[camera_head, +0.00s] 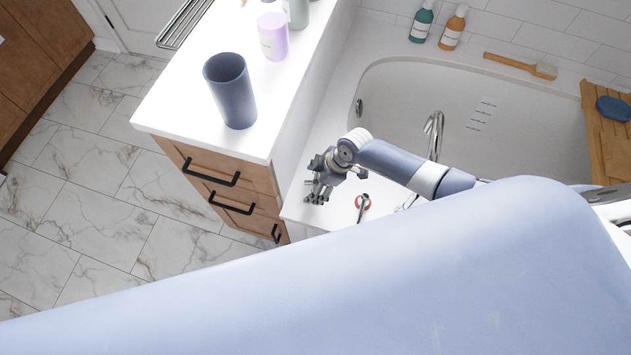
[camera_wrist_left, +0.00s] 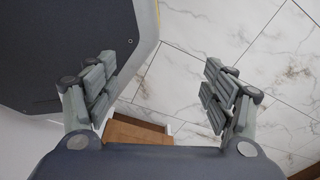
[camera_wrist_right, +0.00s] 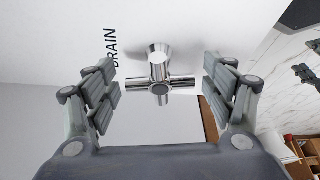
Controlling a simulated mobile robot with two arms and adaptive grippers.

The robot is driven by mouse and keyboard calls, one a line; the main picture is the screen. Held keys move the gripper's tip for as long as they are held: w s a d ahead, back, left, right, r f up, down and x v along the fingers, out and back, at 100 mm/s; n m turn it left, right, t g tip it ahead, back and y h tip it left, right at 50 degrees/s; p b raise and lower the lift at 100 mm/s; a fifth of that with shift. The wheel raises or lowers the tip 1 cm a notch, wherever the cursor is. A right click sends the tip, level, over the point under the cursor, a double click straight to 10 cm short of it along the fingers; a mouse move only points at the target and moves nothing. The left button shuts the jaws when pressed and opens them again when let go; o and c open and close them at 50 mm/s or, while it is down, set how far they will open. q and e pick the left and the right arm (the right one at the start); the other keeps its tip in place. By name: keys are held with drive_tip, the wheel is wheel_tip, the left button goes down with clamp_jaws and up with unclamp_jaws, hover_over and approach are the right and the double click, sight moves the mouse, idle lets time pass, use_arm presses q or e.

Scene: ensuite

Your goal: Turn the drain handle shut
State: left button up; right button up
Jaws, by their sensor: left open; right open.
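The drain handle (camera_wrist_right: 160,85) is a chrome cross-shaped knob on a white surface, beside the black lettering DRAIN, in the right wrist view. My right gripper (camera_wrist_right: 160,66) is open, with one finger on each side of the handle. A gap shows between the handle and each finger, so it is not clamped. In the head view my right gripper (camera_head: 318,188) is over the tub's near left corner; I cannot make out the drain handle there. My left gripper (camera_wrist_left: 158,80) is open and empty above the marble floor, and the head view does not show it.
A drawer cabinet (camera_head: 225,180) with a dark cup (camera_head: 232,92) on top stands to the left. The marble floor (camera_head: 90,200) is clear.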

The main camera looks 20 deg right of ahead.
drive_tip(key=shift+c, duration=1.3)
drive_tip(key=c, duration=0.9)
drive_tip(key=shift+o, duration=0.2)
drive_tip(key=shift+s+a+r+m+p, duration=0.1)
drive_tip(key=shift+r+m+p, duration=0.1)
drive_tip(key=shift+m+p, duration=0.5)
drive_tip(key=shift+m+t+p, duration=0.4)
drive_tip(key=shift+t+p, duration=0.1)
use_arm(q)
drive_tip(key=shift+s+d+r, duration=0.15)
drive_tip(key=shift+s+r, duration=0.15)
drive_tip(key=shift+r, duration=0.3)
drive_tip(key=shift+s+d+r, duration=0.15)
drive_tip(key=shift+s+r, duration=0.1)
drive_tip(key=shift+r, duration=0.3)
use_arm(e)
drive_tip(key=shift+f, duration=0.15)
drive_tip(key=o, duration=1.1)
